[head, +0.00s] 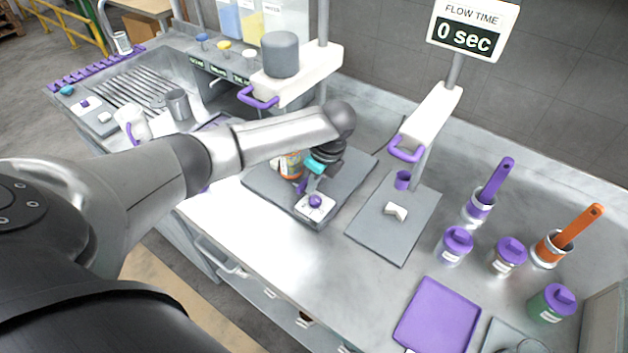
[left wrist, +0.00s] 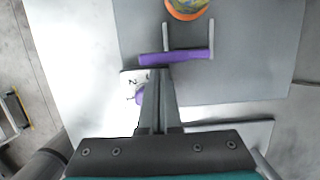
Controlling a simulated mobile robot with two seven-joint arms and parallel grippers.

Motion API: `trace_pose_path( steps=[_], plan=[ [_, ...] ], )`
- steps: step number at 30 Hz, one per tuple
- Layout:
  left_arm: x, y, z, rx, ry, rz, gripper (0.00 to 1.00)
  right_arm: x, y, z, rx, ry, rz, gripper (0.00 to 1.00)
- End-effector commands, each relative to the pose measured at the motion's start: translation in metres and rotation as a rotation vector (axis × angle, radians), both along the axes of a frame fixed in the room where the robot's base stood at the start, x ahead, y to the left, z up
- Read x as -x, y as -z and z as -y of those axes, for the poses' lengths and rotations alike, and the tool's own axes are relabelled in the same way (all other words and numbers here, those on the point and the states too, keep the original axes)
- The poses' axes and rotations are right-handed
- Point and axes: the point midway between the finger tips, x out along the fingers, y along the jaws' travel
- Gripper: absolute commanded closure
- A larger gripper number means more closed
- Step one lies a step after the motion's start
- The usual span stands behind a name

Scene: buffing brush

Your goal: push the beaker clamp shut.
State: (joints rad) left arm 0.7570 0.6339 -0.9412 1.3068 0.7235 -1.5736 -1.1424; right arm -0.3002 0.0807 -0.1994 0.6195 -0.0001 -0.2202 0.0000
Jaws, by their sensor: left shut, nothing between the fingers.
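The beaker clamp shows in the left wrist view as a purple bar (left wrist: 175,57) on two grey rods, pointing towards an orange-rimmed round container (left wrist: 187,9). In the head view the purple bar (head: 301,188) is small and partly hidden by my left gripper. The container (head: 290,165) stands behind my wrist on a dark grey base plate. My left gripper (left wrist: 158,70) is shut and empty, its fingertips at the left part of the bar; I cannot tell whether they touch it. In the head view my left gripper (head: 307,178) points down at the clamp. My right gripper is not in view.
A white box with a purple knob (head: 315,201) sits at the base plate's front edge, close to my gripper. A mixer head (head: 300,80) overhangs the station. A second station (head: 395,230) stands to the right. Jars with purple lids (head: 457,243) and a purple tray (head: 438,318) are further right.

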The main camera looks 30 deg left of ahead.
Motion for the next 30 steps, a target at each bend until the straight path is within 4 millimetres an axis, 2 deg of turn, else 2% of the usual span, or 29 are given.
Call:
trace_pose_path(
  steps=[5,10,14,25,30],
  plan=[
    [0.0,0.0,-0.004,-0.001,-0.002,0.0,1.0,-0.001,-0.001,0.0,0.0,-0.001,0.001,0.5],
    [-0.002,-0.001,-0.033,0.0,-0.006,-0.002,1.0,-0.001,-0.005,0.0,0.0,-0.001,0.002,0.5],
    [-0.003,0.0,-0.045,0.001,-0.002,-0.002,1.0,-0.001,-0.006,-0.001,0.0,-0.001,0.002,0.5],
    [-0.004,0.0,-0.045,0.001,-0.001,-0.001,1.0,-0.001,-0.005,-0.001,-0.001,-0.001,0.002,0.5],
    [-0.003,0.0,-0.032,0.002,0.003,0.0,1.0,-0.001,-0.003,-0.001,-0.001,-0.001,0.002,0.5]
  ],
)
